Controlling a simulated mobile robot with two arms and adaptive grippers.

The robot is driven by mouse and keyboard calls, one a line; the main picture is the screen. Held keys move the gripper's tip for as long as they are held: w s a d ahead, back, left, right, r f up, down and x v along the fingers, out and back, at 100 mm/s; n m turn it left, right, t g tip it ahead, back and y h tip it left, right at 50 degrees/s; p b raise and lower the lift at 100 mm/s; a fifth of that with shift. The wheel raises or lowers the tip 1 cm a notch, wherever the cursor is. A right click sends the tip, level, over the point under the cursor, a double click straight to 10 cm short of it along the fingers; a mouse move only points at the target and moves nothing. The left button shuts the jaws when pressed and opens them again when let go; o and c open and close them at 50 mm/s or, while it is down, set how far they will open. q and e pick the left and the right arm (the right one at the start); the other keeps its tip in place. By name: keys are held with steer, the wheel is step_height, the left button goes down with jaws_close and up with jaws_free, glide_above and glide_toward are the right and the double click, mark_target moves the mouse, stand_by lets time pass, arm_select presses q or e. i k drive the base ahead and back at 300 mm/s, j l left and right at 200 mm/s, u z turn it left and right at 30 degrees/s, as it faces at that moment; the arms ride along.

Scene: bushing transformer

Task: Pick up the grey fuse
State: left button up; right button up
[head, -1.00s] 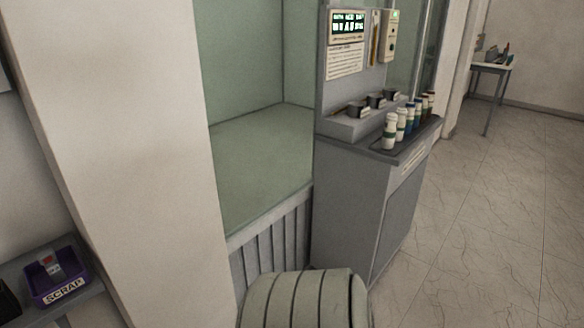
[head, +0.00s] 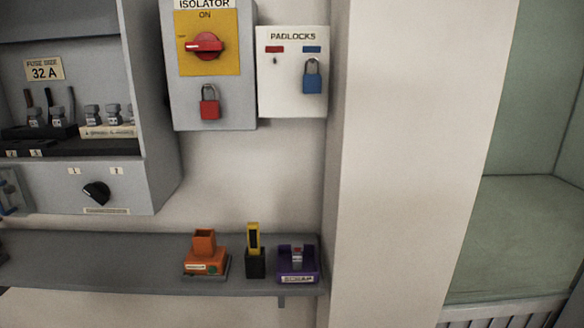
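Several small grey fuse-like pieces (head: 92,114) stand in a row on a pale labelled holder inside the open grey cabinet (head: 165,150) at the left. More grey pieces (head: 35,117) with dark upright parts stand to their left on a dark base. A small grey piece with some red (head: 297,257) sits in the purple scrap bin (head: 297,272) on the shelf. I cannot tell which of these is the grey fuse. Neither of my grippers is in view.
A grey wall shelf (head: 120,262) also carries an orange device (head: 203,256) and a yellow-and-black tool in a holder (head: 254,252). Above are the isolator box (head: 243,100) and the padlock board (head: 290,90). A pale pillar (head: 415,150) juts out right of the shelf.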

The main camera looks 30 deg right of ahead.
mark_target(93, 119)
steer(key=i+j+z, duration=0.2)
steer(key=j, duration=0.15)
steer(key=i+j+z, duration=0.15)
steer(key=j, duration=0.2)
steer(key=i+j+z, duration=0.2)
steer(key=j, duration=0.15)
steer(key=k, duration=0.05)
